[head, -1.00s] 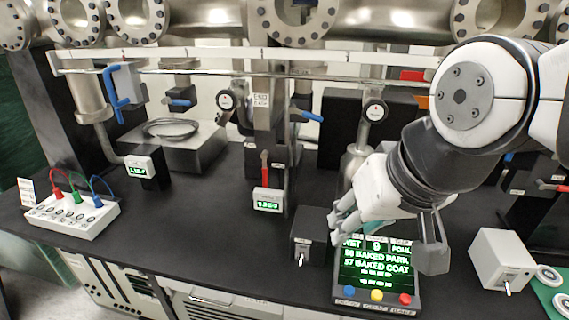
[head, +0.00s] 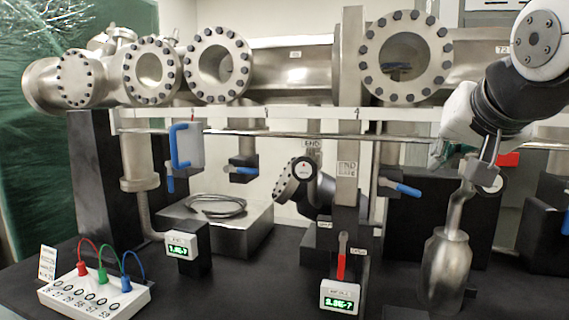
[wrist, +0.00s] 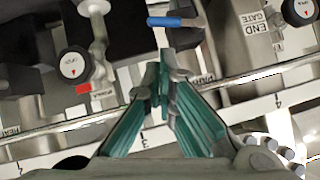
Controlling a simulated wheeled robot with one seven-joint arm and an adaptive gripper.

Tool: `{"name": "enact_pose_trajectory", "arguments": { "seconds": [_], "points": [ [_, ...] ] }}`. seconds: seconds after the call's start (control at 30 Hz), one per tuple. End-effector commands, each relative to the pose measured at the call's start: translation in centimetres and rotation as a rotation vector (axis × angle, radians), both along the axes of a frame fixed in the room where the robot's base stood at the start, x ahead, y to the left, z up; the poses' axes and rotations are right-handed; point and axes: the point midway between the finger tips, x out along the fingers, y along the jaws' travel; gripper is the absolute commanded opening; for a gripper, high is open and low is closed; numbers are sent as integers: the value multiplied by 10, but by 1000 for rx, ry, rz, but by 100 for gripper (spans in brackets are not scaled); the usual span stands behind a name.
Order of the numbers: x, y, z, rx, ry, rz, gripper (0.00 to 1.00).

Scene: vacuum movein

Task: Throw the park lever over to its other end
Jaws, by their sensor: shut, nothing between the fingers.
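A blue-handled lever (head: 407,190) sticks out of a black block right of the END GATE post; a blue-handled lever also shows near the top of the wrist view (wrist: 176,22). A small label (wrist: 206,78) beside my fingertips seems to read PARK but is partly covered. I cannot tell for sure which lever it names. My gripper (wrist: 163,76) has its teal fingers together and empty, over the numbered rail. In the head view my gripper (head: 438,152) is at the right, by the rail, and its tips are hardly visible.
The white numbered rail (head: 285,114) runs across the bench. A blue-handled carriage (head: 186,146) hangs on it at left. A red-handled lever (head: 341,258) stands above a green display. The END GATE post (head: 347,190) and a metal flask-like vessel (head: 446,265) crowd the right side.

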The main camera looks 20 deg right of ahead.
Motion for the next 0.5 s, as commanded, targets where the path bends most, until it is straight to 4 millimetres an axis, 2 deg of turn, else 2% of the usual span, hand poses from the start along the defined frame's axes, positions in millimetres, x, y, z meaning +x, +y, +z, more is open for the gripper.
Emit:
{"name": "enact_pose_trajectory", "arguments": {
  "seconds": [0.3, 0.5],
  "points": [
    [43, -18, -32, 2, 5, 3, 0],
    [61, -26, -44, 0, 4, 3, 0]
  ]
}}
